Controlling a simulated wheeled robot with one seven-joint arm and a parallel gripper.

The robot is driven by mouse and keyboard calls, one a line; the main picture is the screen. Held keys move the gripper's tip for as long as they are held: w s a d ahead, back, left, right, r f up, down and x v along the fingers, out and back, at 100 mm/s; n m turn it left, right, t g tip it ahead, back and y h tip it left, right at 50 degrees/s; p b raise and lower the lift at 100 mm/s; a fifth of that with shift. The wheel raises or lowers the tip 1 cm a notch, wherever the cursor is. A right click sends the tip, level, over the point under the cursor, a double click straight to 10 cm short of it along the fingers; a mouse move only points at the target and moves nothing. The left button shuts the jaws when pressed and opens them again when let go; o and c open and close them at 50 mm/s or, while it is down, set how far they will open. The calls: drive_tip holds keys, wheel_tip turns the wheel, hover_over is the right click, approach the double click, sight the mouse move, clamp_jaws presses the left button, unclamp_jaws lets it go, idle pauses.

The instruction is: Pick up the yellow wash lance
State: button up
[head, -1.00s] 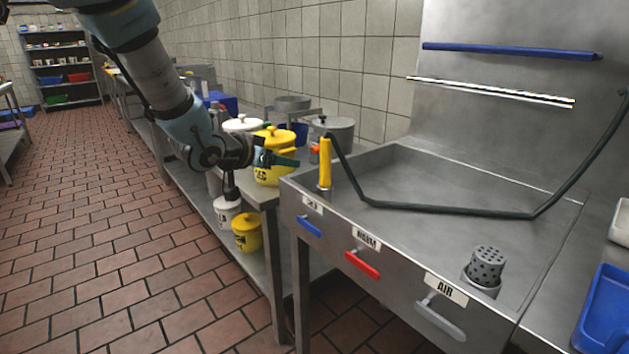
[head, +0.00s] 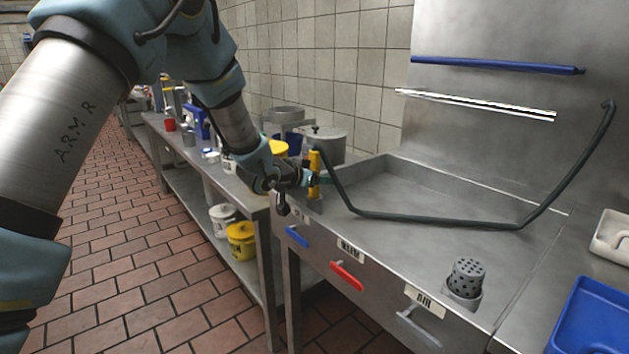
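The yellow wash lance (head: 315,168) stands upright at the front left corner of the steel sink unit (head: 440,195). A dark hose (head: 430,217) runs from its top, sags across the basin and rises to the back panel on the right. My gripper (head: 316,181) is at the lance, its fingers level with the lower middle of the yellow body. The fingers are small and partly hidden by the wrist and the lance, so I cannot tell whether they touch it or are open or shut.
Blue (head: 297,236), red (head: 346,276) and grey (head: 418,328) handles stick out of the sink front. A perforated cylinder (head: 467,277) stands near the front edge. Pots (head: 326,143) and yellow-lidded tubs stand on the counter behind my wrist. A blue tray (head: 592,318) lies at right.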

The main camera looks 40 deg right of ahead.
drive_tip(key=shift+d, duration=0.1)
clamp_jaws()
idle(0.5)
